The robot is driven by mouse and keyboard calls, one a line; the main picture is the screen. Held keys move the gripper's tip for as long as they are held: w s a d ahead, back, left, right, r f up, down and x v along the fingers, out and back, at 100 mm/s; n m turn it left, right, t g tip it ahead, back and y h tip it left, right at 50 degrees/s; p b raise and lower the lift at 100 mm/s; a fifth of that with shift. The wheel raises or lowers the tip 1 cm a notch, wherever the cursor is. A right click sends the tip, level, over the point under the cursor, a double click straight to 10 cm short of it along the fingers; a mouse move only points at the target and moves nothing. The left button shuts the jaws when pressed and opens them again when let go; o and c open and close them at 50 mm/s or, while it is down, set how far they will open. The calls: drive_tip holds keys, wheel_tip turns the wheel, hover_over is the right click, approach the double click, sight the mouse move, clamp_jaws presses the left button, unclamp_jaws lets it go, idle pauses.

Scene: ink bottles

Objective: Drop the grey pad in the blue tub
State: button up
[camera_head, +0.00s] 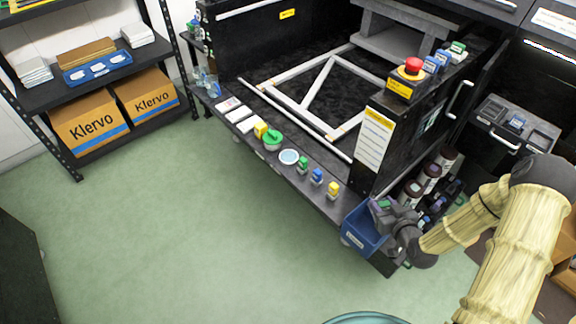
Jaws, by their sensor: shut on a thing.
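The blue tub (352,235) sits at the right end of the dark bench ledge, with a white label on its front. My gripper (381,213) is at the tub's right side, its fingers over the tub's opening. It is shut on a small greyish thing that I take for the grey pad; a bit of green shows there too. The fingers and wrist hide most of the held thing and the right part of the tub. I cannot tell whether the held thing touches the tub's inside.
A black housing with a red button (412,66) rises behind the tub. Dark-capped bottles (431,172) stand close to my arm.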

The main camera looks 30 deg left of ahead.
wheel_tip(320, 180, down, 5)
drive_tip(key=b, duration=0.3)
drive_tip(key=o, duration=1.1)
drive_tip(key=shift+d+r, duration=0.1)
drive_tip(key=p+v, duration=0.6)
drive_tip(key=v, duration=1.1)
drive_tip(key=shift+s+r, duration=0.15)
